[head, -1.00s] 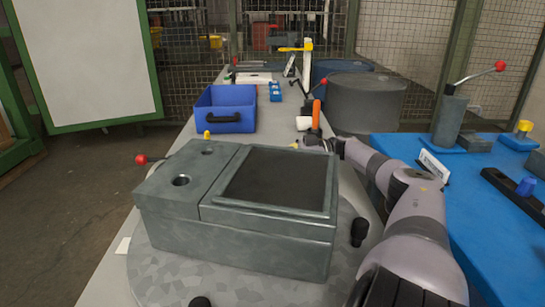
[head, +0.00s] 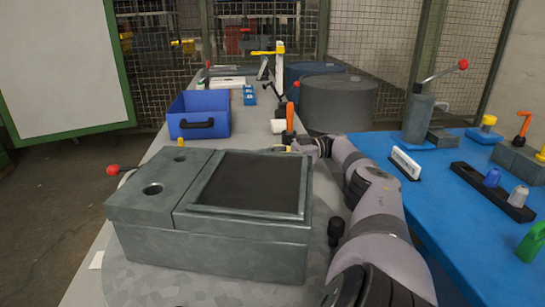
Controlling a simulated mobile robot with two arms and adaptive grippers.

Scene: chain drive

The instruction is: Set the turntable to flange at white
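The turntable (head: 135,279) is a speckled grey round plate in the foreground, and a large grey gearbox housing (head: 210,252) with a dark recessed top sits on it. A black knob (head: 336,228) stands at the plate's right edge. A small white mark (head: 96,260) lies at the left, beside the plate. I cannot tell which part is the flange. My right arm comes in from the lower right, and its gripper (head: 308,147) is beyond the housing's far right corner. Its fingers are too small and partly hidden to tell open from shut. My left gripper is not in view.
A blue bin (head: 198,128), an orange-handled tool (head: 290,118) and a white cylinder (head: 278,127) are farther back on the grey bench. A red-knobbed lever (head: 113,170) sticks out left of the housing. A blue table (head: 440,205) with fixtures stands at the right.

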